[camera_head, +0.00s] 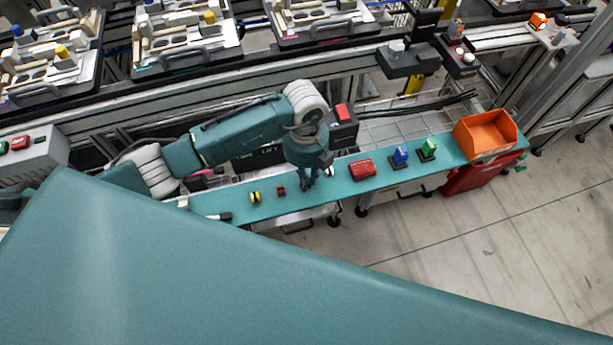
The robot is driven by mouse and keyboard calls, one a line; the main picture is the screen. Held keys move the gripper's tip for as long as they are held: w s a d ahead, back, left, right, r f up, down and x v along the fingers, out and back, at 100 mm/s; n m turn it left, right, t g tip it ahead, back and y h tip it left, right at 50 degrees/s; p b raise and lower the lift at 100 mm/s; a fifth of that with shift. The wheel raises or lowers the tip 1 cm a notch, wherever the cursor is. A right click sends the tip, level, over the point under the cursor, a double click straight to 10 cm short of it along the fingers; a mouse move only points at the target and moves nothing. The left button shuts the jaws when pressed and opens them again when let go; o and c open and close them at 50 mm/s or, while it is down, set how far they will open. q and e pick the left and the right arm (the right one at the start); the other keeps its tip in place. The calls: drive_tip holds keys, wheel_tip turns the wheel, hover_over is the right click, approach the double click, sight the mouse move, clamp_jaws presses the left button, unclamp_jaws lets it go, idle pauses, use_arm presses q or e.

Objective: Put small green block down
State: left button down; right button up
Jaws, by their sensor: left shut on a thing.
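My left gripper (309,180) points down over the middle of the narrow teal bench (230,198). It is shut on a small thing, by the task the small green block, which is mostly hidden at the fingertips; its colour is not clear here. Whether it touches the bench top cannot be told. My right gripper is out of view.
On the bench stand a yellow-and-black piece (255,197), a small red block (281,190), a red box (362,169), a blue piece (400,156), a green piece (428,149) and an orange bin (485,135). Racks with pallet fixtures (185,38) stand behind.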

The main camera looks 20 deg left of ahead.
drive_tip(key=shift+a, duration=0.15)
use_arm(q)
drive_tip(key=shift+f, duration=0.1)
drive_tip(key=c, duration=1.7)
unclamp_jaws()
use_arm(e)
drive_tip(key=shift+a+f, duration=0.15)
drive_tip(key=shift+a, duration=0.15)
use_arm(q)
drive_tip(key=shift+r, duration=0.6)
drive_tip(key=r, duration=0.3)
drive_tip(key=r+b, duration=0.1)
drive_tip(key=r, duration=0.7)
drive_tip(key=shift+w+a, duration=0.25)
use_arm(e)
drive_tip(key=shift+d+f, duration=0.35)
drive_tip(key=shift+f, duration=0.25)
